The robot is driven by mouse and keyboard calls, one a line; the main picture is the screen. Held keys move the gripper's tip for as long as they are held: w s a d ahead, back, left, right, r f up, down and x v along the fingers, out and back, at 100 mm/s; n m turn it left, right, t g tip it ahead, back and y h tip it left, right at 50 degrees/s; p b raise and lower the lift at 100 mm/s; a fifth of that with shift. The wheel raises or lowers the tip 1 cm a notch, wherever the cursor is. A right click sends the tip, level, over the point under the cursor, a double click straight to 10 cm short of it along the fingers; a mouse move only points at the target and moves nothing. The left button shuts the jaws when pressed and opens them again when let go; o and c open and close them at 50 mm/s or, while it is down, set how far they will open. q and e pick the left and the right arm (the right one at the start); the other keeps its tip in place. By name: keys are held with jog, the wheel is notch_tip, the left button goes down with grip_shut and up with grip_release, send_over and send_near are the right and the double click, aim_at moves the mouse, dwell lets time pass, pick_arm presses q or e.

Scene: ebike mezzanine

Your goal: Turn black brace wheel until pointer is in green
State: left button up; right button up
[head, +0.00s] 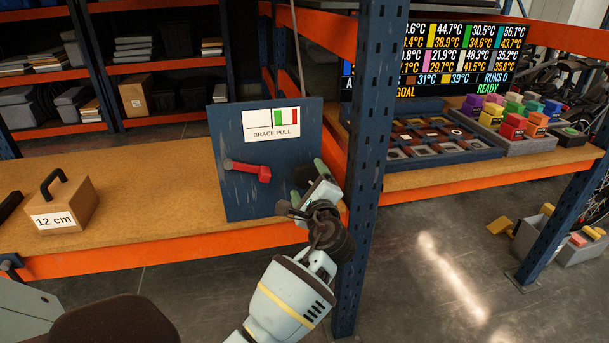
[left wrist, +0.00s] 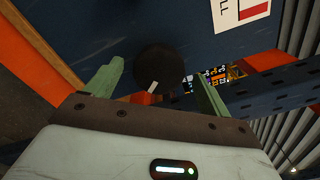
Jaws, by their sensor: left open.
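A blue panel (head: 236,141) stands upright on the bench and bears a white gauge card (head: 259,120) marked BRACE PULL, with green and red bands. A thin dark line shows at the left of the green band; I cannot tell exactly where the pointer sits. The black brace wheel (left wrist: 158,62) with a white mark is on the panel, mostly hidden behind my gripper in the head view. My left gripper (head: 309,180) is open in front of the panel's lower right. In the left wrist view its green fingers stand on either side of the wheel; contact is unclear.
A red handle (head: 250,170) sticks out of the panel, left of the wheel. A blue rack post (head: 366,150) stands close to the right of my gripper. A box marked 12 cm (head: 62,203) is on the bench at left. Trays with coloured blocks (head: 513,126) are at right.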

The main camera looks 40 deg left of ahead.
aim_at(306, 179)
pick_arm(q)
jog(key=shift+x, duration=1.85)
jog(key=c, duration=1)
jog(key=shift+o, duration=0.2)
jog(key=shift+n, duration=0.4)
jog(key=n+b, duration=0.1)
jog(key=n, duration=0.2)
jog(key=shift+f+b, duration=0.2)
jog(key=shift+b, duration=0.1)
jog(key=n+b, duration=0.2)
jog(key=n, duration=0.2)
jog(key=shift+n, duration=0.7)
